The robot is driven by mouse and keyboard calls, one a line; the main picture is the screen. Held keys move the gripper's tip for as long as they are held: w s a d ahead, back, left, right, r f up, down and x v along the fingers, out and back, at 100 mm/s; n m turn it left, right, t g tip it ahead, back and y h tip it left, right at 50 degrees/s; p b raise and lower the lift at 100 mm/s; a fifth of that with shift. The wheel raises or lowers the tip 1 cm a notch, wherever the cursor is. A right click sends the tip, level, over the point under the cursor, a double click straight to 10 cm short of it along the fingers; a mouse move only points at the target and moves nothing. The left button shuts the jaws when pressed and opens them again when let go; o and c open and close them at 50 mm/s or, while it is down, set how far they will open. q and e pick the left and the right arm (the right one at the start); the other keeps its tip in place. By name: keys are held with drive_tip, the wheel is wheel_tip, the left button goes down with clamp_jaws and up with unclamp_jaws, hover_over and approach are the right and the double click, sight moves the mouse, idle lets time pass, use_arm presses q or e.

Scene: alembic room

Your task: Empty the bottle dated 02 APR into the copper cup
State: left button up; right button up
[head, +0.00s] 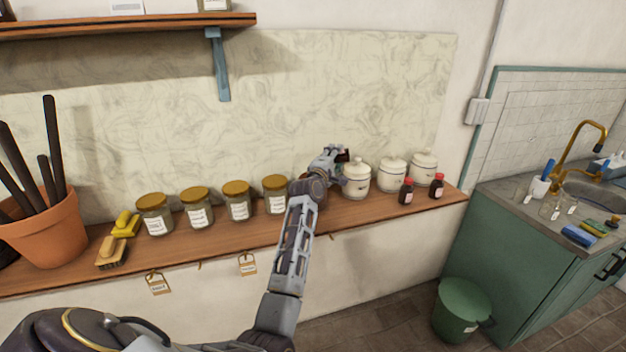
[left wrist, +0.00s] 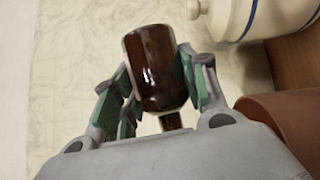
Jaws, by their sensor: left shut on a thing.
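My left gripper (head: 337,155) is raised over the wall shelf, near the left white canister. In the left wrist view its fingers (left wrist: 160,85) are shut on a dark brown glass bottle (left wrist: 155,62), whose narrow neck points towards the bottom of that picture. No label or date shows on it. Two small brown bottles with red caps (head: 406,192) (head: 437,187) stand on the shelf to the right, their dates too small to read. I cannot make out a copper cup. A reddish-brown rounded thing (left wrist: 285,125) shows at the right in the left wrist view; I cannot tell what it is.
Three white lidded canisters (head: 356,182) stand right of my gripper. Several gold-lidded jars (head: 238,205), a brush (head: 112,252) and a terracotta pot (head: 45,230) stand along the shelf (head: 345,215). A sink counter (head: 520,205) and green bin (head: 462,310) are at the right.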

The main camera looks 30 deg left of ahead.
use_arm(q)
drive_tip(key=shift+r+n, duration=0.15)
drive_tip(key=shift+n, duration=0.25)
drive_tip(key=shift+a+r+n, duration=0.1)
drive_tip(key=shift+r+n, duration=0.05)
drive_tip(key=shift+n, duration=0.15)
drive_tip(key=shift+s+a+r+n+t+y+b, duration=0.1)
drive_tip(key=shift+r+n+t+y+b, duration=0.2)
drive_tip(key=shift+n+t, duration=0.25)
idle(0.3)
idle(0.6)
drive_tip(key=shift+f+m+g+p, duration=0.1)
drive_tip(key=shift+m+g+p, duration=0.2)
drive_tip(key=shift+p, duration=0.2)
drive_tip(key=shift+f+m+p, duration=0.3)
drive_tip(key=shift+m+p, duration=0.45)
drive_tip(key=shift+d+f+g, duration=0.1)
drive_tip(key=shift+d+g, duration=0.1)
drive_tip(key=shift+g, duration=0.05)
drive_tip(key=shift+f, duration=0.1)
